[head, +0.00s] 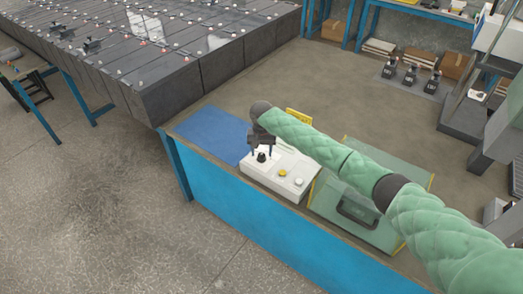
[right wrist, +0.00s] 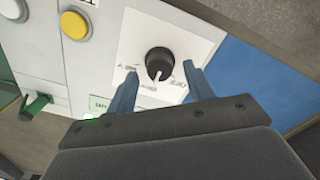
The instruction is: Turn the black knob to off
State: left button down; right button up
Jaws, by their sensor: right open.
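The black knob (head: 262,158) stands on the left end of a white control box (head: 252,174) on the blue bench. In the right wrist view the round knob (right wrist: 158,62) has a white pointer mark towards my gripper's side. Small printed labels surround it; the one to its lower right seems to read OFF, and the pointer is not on it. My right gripper (head: 261,150) is open above the knob. In the right wrist view its fingertips (right wrist: 163,75) are at either side of the knob, apparently not touching it. My left gripper is not in view.
The box also bears a yellow button (head: 282,173) and a white button (head: 299,182). A green toggle (right wrist: 37,104) shows in the right wrist view. A blue mat (head: 208,133) lies left of the box, a green case (head: 325,196) right of it. Battery rows (head: 150,75) stand behind left.

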jog(key=shift+s, duration=0.35)
jog(key=shift+f, duration=0.1)
jog(key=shift+w+f, duration=0.2)
jog(key=shift+w, duration=0.05)
jog(key=shift+s+r, duration=0.1)
jog(key=c, duration=0.7)
jog(key=shift+c, duration=1.3)
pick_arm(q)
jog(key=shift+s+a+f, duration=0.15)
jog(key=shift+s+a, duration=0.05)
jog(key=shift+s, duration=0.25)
